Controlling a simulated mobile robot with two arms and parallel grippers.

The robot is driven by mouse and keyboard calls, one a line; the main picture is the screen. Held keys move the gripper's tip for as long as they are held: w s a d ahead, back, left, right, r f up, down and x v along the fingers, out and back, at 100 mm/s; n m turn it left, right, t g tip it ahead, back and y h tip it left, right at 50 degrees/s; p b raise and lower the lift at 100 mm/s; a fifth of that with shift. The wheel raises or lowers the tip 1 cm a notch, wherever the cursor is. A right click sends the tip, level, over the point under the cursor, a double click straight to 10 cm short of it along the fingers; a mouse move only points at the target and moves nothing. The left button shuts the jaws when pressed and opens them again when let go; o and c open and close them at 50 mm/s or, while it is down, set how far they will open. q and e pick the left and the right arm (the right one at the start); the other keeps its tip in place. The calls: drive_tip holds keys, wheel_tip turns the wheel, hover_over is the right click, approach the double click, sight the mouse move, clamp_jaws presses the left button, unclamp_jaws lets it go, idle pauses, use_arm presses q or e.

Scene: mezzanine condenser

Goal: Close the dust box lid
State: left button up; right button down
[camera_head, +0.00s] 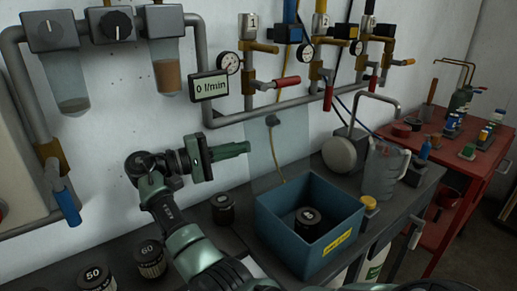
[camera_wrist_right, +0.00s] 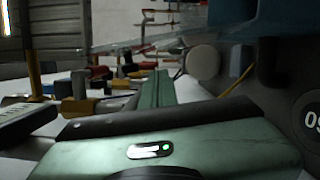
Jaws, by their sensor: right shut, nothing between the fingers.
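The dust box (camera_head: 272,238) is a blue open-topped box with a yellow label on its front, standing on the dark bench. A dark round weight (camera_head: 308,220) is inside it. Its clear lid (camera_head: 288,135) appears to stand raised behind the box, near the wall. My right gripper (camera_head: 247,147) is shut and empty. It points right, above and behind the box, and its tips overlap the lid's left edge in the head view; I cannot tell whether they touch. In the upside-down wrist view its green fingers (camera_wrist_right: 160,92) are together. My left gripper is not in view.
Dark weights (camera_head: 150,258) stand on the bench left of the box. A clear jug (camera_head: 384,168) and a round grey device (camera_head: 340,153) stand to its right. Pipes with valves (camera_head: 287,82) run along the wall. A red cart (camera_head: 467,150) stands at the right.

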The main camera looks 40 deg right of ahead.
sight(275, 140)
drive_tip(key=p+x, duration=0.1)
drive_tip(key=x, duration=0.3)
drive_tip(key=p+x, duration=0.1)
drive_tip(key=x, duration=0.3)
drive_tip(key=shift+s+r, duration=0.25)
drive_tip(key=shift+s, duration=0.05)
drive_tip(key=shift+s+d, duration=0.15)
drive_tip(key=shift+d, duration=0.5)
drive_tip(key=shift+s, duration=0.15)
